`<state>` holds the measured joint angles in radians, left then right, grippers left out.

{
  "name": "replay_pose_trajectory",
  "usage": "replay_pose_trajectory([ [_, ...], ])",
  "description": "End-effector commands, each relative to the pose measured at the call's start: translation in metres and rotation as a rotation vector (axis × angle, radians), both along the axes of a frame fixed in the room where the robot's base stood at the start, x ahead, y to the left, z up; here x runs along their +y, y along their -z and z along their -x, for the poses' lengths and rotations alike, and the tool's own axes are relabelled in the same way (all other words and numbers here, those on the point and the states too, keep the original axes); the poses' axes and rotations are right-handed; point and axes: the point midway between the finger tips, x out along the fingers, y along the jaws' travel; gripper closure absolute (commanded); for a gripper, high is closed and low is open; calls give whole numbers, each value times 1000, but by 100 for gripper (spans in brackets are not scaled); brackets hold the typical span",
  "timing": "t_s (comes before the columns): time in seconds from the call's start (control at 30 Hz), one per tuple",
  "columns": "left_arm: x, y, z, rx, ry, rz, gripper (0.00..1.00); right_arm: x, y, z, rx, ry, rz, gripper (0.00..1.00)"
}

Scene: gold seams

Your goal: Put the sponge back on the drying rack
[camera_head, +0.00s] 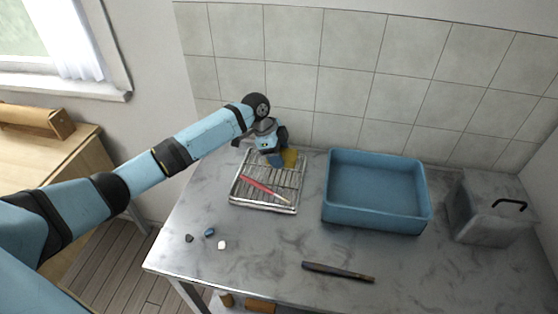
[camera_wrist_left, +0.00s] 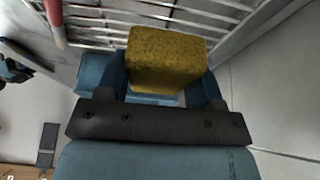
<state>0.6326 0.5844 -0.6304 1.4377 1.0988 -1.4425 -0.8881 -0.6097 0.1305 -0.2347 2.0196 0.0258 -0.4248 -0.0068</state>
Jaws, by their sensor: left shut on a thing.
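The yellow sponge (camera_head: 290,157) is at the back of the drying rack (camera_head: 243,197), partly hidden by my gripper in the head view. In the left wrist view the sponge (camera_wrist_left: 166,60) sits between the fingers of my left gripper (camera_wrist_left: 165,85), which is shut on it. Metal rack bars (camera_wrist_left: 190,14) show right behind the sponge there. I cannot tell whether the sponge touches the bars. My right gripper is not in view.
A red-handled brush (camera_head: 262,187) lies on the rack. A blue basin (camera_head: 375,190) stands to the right, then a grey lidded box (camera_head: 488,208). The tiled wall is close behind.

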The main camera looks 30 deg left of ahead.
Motion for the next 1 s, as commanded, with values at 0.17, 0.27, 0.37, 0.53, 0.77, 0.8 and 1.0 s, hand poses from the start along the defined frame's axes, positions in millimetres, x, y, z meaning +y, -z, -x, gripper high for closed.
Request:
replay_pose_trajectory([
  [0.17,0,28,1,3,-1,1,62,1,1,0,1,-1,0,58],
  [0.27,0,30,0,0,-1,0,62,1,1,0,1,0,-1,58],
  [0.37,0,29,0,1,-1,0,62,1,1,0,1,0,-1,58],
  [0.53,0,32,0,2,-1,0,62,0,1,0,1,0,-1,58],
  [0.77,0,32,0,1,-1,0,14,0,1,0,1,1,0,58],
  [0.8,0,32,0,1,-1,0,14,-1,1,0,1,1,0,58],
  [1.0,0,29,0,0,-1,0,14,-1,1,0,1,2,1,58],
])
